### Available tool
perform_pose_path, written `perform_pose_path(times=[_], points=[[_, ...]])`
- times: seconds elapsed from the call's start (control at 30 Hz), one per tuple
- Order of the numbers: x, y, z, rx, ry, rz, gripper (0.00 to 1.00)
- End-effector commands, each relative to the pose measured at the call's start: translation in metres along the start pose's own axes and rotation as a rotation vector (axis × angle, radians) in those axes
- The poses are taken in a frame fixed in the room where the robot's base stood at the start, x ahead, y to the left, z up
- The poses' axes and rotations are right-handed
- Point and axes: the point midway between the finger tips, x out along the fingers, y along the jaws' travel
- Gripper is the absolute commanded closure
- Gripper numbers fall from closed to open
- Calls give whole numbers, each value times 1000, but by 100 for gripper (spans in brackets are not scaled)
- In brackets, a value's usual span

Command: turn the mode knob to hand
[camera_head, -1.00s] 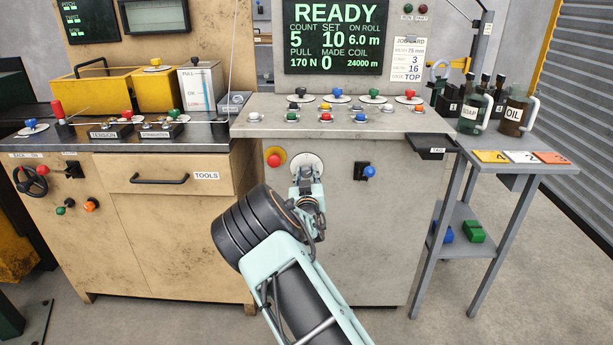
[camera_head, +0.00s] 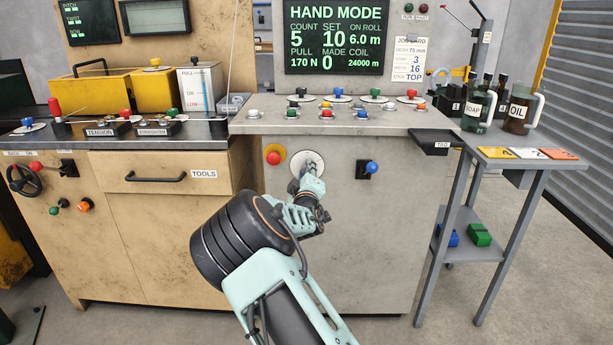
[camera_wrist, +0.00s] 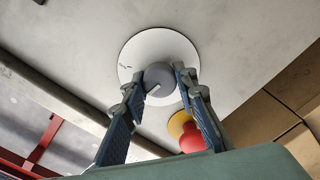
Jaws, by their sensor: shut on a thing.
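The mode knob (camera_wrist: 158,76) is a grey round knob with a pale pointer line, in the middle of a white disc (camera_wrist: 138,48) on the grey cabinet front. The disc also shows in the head view (camera_head: 317,158), where my gripper mostly covers the knob. My gripper (camera_wrist: 161,80) is shut on the knob, one finger on each side of it. In the head view my gripper (camera_head: 307,174) reaches up to the disc with its wrist tilted. The display screen (camera_head: 336,38) reads "HAND MODE" in large letters.
A red button on a yellow ring (camera_head: 274,155) sits close left of the disc, and a blue-knobbed switch (camera_head: 370,168) to its right. The worktop edge (camera_head: 330,130) with several coloured buttons overhangs above. A side table (camera_head: 560,165) stands at right.

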Motion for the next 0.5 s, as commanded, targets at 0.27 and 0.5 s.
perform_pose_path(times=[0.27,0.5], points=[[0,-1,0,-107,-4,-1,98],[0,-1,0,-135,-5,-1,98]])
